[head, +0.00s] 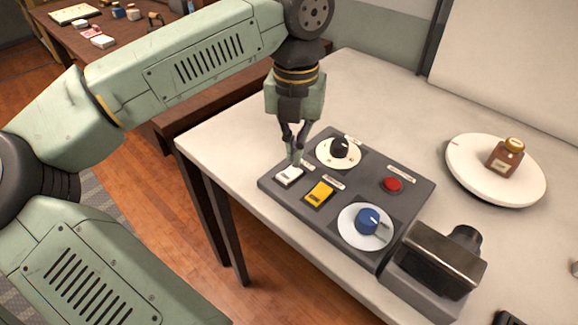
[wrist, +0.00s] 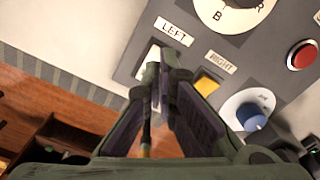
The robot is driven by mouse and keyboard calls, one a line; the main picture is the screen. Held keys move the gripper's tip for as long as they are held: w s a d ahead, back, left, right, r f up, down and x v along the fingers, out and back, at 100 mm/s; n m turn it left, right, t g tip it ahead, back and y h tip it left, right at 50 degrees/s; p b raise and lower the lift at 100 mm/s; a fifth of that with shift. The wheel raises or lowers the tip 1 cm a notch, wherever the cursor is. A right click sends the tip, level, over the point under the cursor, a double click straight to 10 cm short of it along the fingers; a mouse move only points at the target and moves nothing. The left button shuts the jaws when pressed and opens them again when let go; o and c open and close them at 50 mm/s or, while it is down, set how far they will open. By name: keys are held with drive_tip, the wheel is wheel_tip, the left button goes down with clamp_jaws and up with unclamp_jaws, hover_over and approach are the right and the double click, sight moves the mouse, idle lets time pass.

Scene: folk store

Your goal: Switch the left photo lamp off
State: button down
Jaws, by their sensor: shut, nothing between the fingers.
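The grey control panel (head: 345,228) lies on the pale table. The switch labelled LEFT is a white rocker (head: 288,177) at the panel's left corner; in the wrist view the white rocker (wrist: 149,56) is partly hidden behind my fingers. Beside it, the switch labelled RIGHT is a yellow rocker (head: 320,194), also in the wrist view (wrist: 206,83). My gripper (head: 297,161) points down, shut and empty, with its tips at the back edge of the white rocker. I cannot tell whether they touch it. No lamp shows in either view.
The panel also has a black knob (head: 339,148), a red button (head: 392,185) and a blue knob (head: 368,221). A dark boxy device (head: 440,262) stands at its right end. A white turntable (head: 470,187) with a brown bottle (head: 506,157) is further right.

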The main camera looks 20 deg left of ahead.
sight(294, 170)
drive_tip(key=shift+r+p, duration=1)
drive_tip(key=shift+r, duration=1.1)
